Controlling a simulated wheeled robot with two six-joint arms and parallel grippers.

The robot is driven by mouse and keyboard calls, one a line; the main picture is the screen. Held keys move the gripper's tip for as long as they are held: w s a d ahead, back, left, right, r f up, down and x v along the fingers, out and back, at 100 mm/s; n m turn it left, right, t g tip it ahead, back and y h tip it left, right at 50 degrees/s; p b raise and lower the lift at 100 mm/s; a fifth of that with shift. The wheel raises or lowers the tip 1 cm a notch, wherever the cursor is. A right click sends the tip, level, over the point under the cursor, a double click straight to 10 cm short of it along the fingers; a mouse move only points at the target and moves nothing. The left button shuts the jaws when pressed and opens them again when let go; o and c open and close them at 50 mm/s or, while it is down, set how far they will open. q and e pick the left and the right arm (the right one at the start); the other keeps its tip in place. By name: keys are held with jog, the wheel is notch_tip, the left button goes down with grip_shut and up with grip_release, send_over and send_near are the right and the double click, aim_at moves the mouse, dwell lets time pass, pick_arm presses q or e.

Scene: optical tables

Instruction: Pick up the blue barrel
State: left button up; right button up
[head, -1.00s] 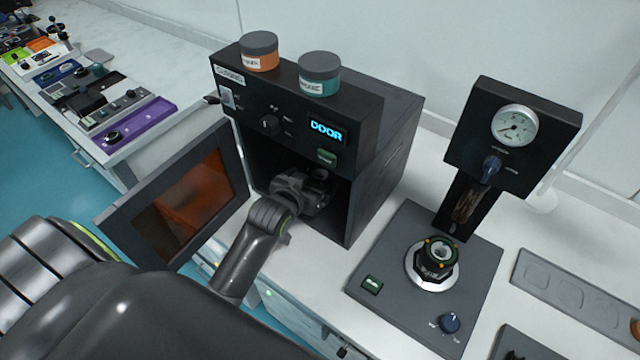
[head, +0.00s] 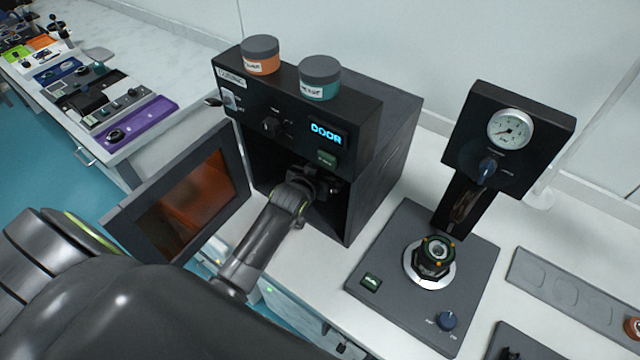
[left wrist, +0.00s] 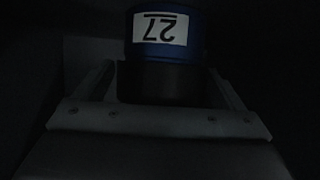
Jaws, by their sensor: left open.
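The blue barrel (left wrist: 163,52) shows in the left wrist view, with a white label reading 27 upside down and a dark band at its near end. My left gripper (left wrist: 165,82) is open, with one finger on each side of the barrel's dark near part; I cannot tell whether they touch it. In the head view my left gripper (head: 322,186) is inside the black oven (head: 385,130), and the barrel is hidden there. My right gripper is not in view.
The oven door (head: 185,200) stands open at the left of the arm. An orange jar (head: 261,56) and a teal jar (head: 320,78) stand on top of the oven. A gauge station (head: 425,290) is to the right, beside a grey tray (head: 570,300) with round recesses.

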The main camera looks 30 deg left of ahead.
pick_arm(q)
jog(key=c, duration=1.2)
jog(key=shift+s+r, duration=0.1)
jog(key=shift+r, duration=0.1)
jog(key=shift+c, duration=0.2)
